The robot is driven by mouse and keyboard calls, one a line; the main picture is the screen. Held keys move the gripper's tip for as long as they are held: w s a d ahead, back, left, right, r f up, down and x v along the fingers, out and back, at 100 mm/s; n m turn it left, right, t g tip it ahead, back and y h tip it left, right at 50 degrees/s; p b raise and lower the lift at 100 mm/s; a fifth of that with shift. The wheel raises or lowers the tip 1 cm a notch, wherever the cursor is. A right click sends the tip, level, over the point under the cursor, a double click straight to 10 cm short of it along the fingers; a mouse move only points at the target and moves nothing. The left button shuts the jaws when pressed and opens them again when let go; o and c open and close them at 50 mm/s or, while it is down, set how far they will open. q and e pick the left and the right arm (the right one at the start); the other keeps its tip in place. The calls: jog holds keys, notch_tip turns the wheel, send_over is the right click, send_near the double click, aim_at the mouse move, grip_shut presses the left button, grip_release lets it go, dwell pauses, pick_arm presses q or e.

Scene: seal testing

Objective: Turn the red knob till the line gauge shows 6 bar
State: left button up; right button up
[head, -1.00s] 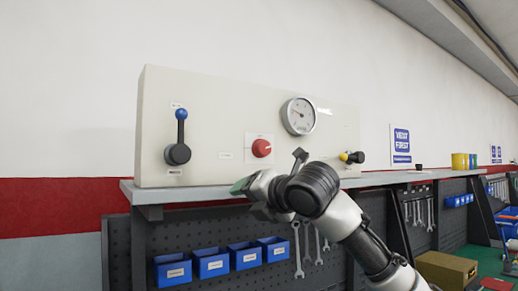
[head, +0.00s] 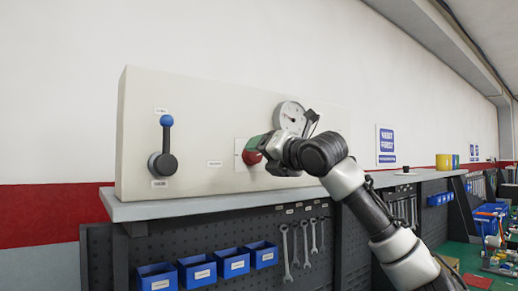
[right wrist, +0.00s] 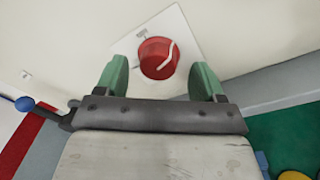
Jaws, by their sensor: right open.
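The red knob (right wrist: 157,59) sits on a white plate on the panel, with a pale line on its face. In the head view it shows as a small red patch (head: 250,157) beside my right gripper (head: 257,148). In the right wrist view my right gripper (right wrist: 157,80) is open, its two green fingers on either side of the knob's near part, with gaps to both. The line gauge (head: 290,117) is round and white, upper right of the knob. My arm partly covers it and its reading is too small to tell. My left gripper is not in view.
A blue-tipped lever (head: 166,145) stands on the left of the beige panel (head: 205,115). The panel rests on a grey shelf (head: 185,206) above blue bins (head: 197,270) and hanging wrenches. My right arm covers the panel's right part.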

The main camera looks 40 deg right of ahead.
jog(key=shift+w, duration=0.75)
jog(key=shift+c, duration=0.5)
jog(key=c, duration=0.8)
